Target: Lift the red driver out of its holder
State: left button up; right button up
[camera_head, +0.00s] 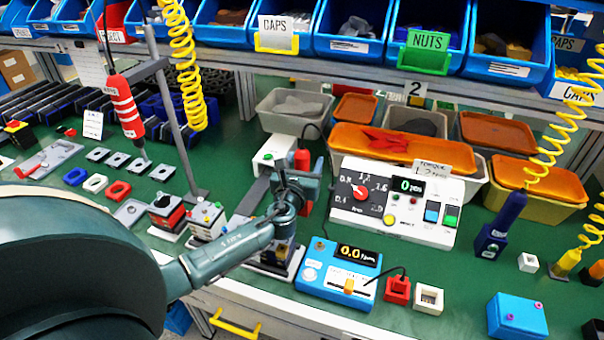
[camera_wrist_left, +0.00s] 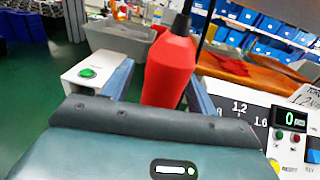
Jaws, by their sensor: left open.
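The red driver (camera_head: 302,160) stands upright behind my left gripper in the head view. Only its red top shows there; its lower part and its holder are hidden by my gripper. In the left wrist view the red driver (camera_wrist_left: 168,72) rises between the two blue-grey fingers, with a dark cable above it. My left gripper (camera_head: 297,185) is open, with one finger on each side of the driver; the wrist view also shows its fingers (camera_wrist_left: 160,92). I cannot tell whether either finger touches it. My right gripper is not in view.
A white torque box (camera_head: 395,205) with a dial stands right of the gripper, and a blue meter (camera_head: 340,270) in front. A white box with a green button (camera_wrist_left: 92,75) is beside the left finger. Another red driver (camera_head: 124,105) hangs at left. Bins (camera_head: 295,110) stand behind.

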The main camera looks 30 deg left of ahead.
pick_arm(q)
grip_shut()
jog(key=shift+r, duration=0.1)
dwell(0.3)
notch_tip(320, 180, up, 10)
jog(key=p, duration=0.3)
dwell(0.4)
jog(key=c, duration=0.6)
grip_release()
jog(key=shift+c, duration=0.2)
grip_shut()
